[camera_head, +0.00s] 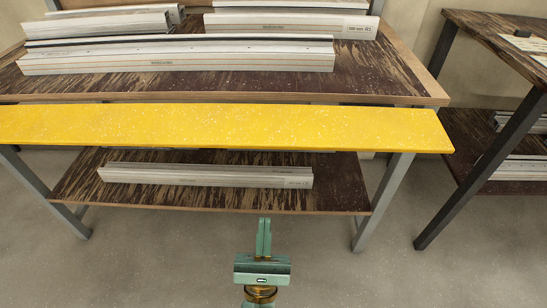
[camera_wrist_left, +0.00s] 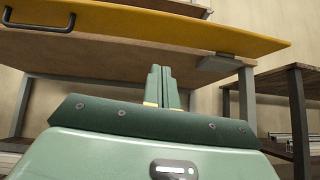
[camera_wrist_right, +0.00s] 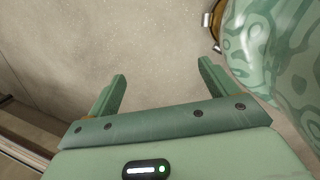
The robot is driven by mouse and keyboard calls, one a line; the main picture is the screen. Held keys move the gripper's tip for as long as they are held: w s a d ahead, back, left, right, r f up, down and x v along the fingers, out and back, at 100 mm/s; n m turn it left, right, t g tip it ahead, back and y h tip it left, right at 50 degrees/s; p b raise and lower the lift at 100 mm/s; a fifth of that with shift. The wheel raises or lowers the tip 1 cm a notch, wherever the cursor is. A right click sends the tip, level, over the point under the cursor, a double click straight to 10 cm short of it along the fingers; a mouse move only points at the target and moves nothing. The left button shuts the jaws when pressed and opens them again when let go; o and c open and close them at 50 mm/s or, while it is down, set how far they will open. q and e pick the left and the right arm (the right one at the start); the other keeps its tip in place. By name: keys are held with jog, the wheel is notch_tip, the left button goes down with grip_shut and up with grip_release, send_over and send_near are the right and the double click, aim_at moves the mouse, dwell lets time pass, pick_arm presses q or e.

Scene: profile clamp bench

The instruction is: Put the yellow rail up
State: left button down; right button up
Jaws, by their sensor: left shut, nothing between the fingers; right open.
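The yellow rail (camera_head: 225,127) is a long speckled board along the front edge of the workbench. Its underside shows in the left wrist view (camera_wrist_left: 175,27), with a black handle (camera_wrist_left: 40,28) at the upper left and a grey bracket (camera_wrist_left: 219,62) beneath it towards the right. My left gripper (camera_head: 264,222) is shut and empty, in front of the bench and apart from the rail; its closed fingers also show in the left wrist view (camera_wrist_left: 161,72). My right gripper (camera_wrist_right: 163,72) is open and empty, with bare floor behind its fingers. It is not in the head view.
Several pale profiles (camera_head: 180,60) lie on the dark workbench top (camera_head: 385,75). Another profile (camera_head: 205,176) lies on the lower shelf (camera_head: 340,195). A second table (camera_head: 480,25) with dark legs stands at the right. The floor (camera_head: 420,275) in front is clear.

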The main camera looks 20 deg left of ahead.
pick_arm(q)
jog(key=w+a+r+n+y+p, duration=0.1)
jog(key=w+r, duration=0.5)
jog(key=r, duration=0.6)
jog(key=shift+a+r+n+y, duration=0.15)
jog(key=shift+a+n+y, duration=0.3)
jog(key=shift+n+y, duration=0.05)
pick_arm(e)
jog(key=shift+s+d+f+h, duration=0.25)
jog(key=shift+s+d+h, duration=0.05)
jog(key=shift+s+d, duration=0.4)
jog(key=shift+w, duration=0.1)
